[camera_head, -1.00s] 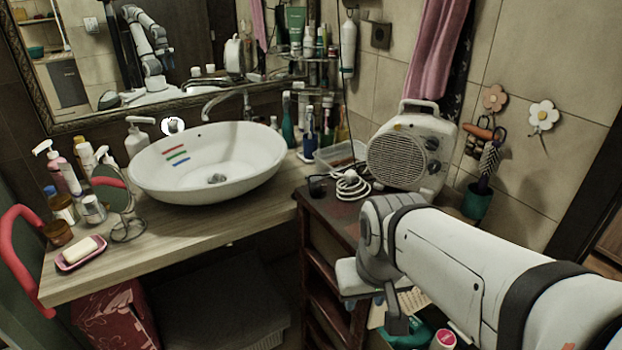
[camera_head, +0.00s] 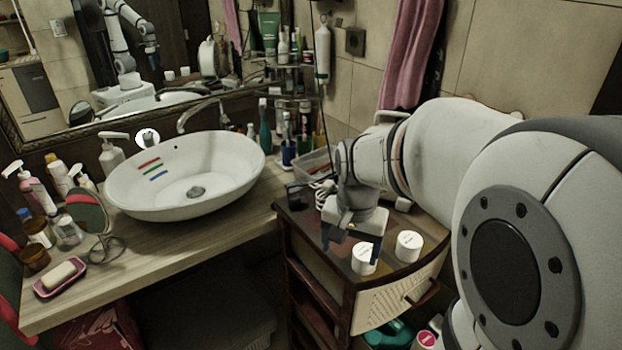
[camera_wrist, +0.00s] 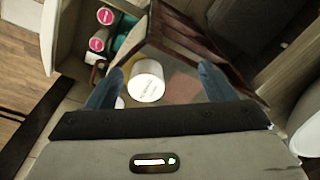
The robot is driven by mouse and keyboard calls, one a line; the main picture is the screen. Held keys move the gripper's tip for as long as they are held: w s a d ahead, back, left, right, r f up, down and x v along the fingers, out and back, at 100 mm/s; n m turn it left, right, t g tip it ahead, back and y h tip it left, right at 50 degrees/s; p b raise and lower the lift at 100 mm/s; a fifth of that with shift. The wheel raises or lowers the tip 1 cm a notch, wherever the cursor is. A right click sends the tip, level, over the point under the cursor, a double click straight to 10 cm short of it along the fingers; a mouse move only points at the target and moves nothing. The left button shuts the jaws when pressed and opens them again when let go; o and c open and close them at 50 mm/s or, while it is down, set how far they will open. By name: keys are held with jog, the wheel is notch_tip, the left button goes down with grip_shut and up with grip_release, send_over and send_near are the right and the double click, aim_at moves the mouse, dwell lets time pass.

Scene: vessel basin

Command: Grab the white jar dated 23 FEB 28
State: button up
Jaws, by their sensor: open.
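Two white jars stand on the dark cabinet top in the head view: a nearer left jar (camera_head: 363,262) and a right jar (camera_head: 408,246) slightly farther back. Both have small dark print that I cannot read, so I cannot tell which is dated 23 FEB 28. A sliver of another white thing (camera_wrist: 119,103) shows beside the left finger.
A white basin (camera_head: 185,180) sits on the wooden counter (camera_head: 190,235) to the left. A cable (camera_head: 323,193) and a clear tray (camera_head: 318,163) lie behind my gripper. Bottles with pink lids (camera_wrist: 105,16) are low beside the cabinet. A fan heater is mostly hidden by my arm.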

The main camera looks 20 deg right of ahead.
aim_at(365, 250)
jog(key=w+d+m, duration=0.1)
jog(key=w+d+m+p, duration=0.1)
jog(key=d, duration=0.1)
jog(key=w+d+m, duration=0.1)
jog(key=shift+w+d+r+g+p, duration=0.1)
jog(key=shift+d+r+g+p, duration=0.2)
jog(key=shift+g, duration=0.1)
jog(key=shift+d+f+m, duration=0.2)
jog(key=shift+f+m, duration=0.15)
jog(key=shift+m, duration=0.05)
jog(key=f, duration=0.3)
jog(key=f+p, duration=0.1)
jog(key=f, duration=0.3)
jog(key=shift+w+d+f, duration=0.2)
jog(key=c, duration=1.1)
